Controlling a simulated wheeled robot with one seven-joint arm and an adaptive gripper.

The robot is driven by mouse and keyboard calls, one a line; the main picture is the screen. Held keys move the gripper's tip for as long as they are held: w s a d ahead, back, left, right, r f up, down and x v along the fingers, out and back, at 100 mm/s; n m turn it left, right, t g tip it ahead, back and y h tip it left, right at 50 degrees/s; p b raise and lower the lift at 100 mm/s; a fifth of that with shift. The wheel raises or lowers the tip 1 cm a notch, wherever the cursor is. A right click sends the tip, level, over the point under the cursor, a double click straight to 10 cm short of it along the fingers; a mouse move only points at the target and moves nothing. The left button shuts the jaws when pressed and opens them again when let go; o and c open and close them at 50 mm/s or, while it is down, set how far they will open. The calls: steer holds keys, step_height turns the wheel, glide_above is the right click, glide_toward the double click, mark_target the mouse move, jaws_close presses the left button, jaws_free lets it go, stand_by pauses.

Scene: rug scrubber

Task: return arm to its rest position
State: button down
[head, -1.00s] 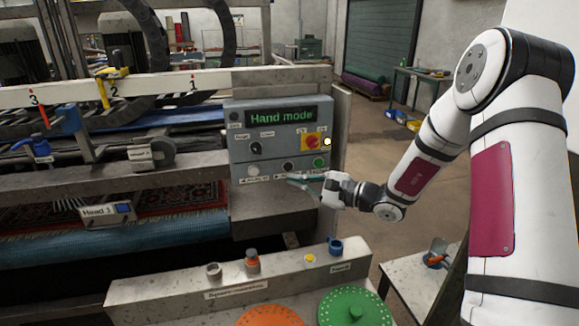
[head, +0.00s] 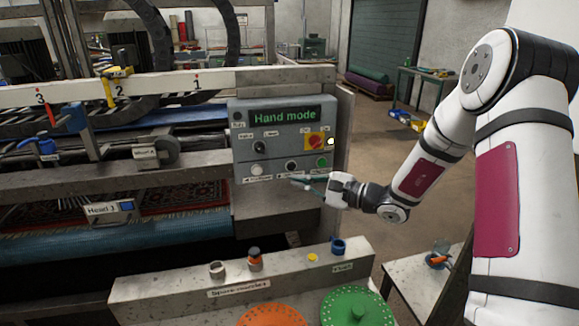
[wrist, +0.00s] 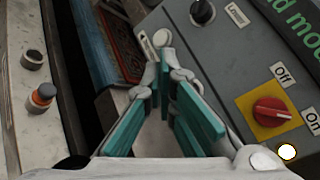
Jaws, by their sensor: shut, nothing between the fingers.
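My gripper (head: 305,182) has teal finger pads and is shut and empty. In the head view it is in front of the lower part of the grey control box, just below its row of buttons. In the wrist view my gripper (wrist: 163,80) has its tips together, near a white button (wrist: 162,38) at the box's lower edge. The control box (head: 280,142) shows "Hand mode" on its display (head: 285,116). A red switch on a yellow plate (head: 314,142) is at its right, with a lit white lamp (head: 331,141) beside it.
The scrubbing machine with a patterned rug (head: 170,200) fills the left. A metal ledge (head: 290,272) with several small caps stands in front, with an orange disc (head: 270,315) and a green disc (head: 356,307) below. A small table (head: 415,280) is at the right. Open floor lies behind my arm.

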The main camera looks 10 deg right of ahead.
steer(key=s+a+r+n+g+h, duration=0.1)
steer(key=s+a+r+n+g, duration=0.4)
steer(key=s, duration=0.4)
steer(key=s+a+r+n+g+h, duration=0.1)
steer(key=s+a+r+n+g, duration=0.35)
steer(key=s, duration=0.45)
steer(key=s+d+r+n+t+h, duration=0.1)
steer(key=s+d+r+n+h, duration=0.1)
steer(key=s, duration=0.6)
steer(key=s+d+r+n+t+h, duration=0.2)
steer(key=s+d+n+h, duration=0.3)
steer(key=s+d+h, duration=0.2)
steer(key=shift+s+d+h, duration=0.2)
steer(key=shift+s+h, duration=0.5)
steer(key=shift+s, duration=0.55)
steer(key=shift+n, duration=0.25)
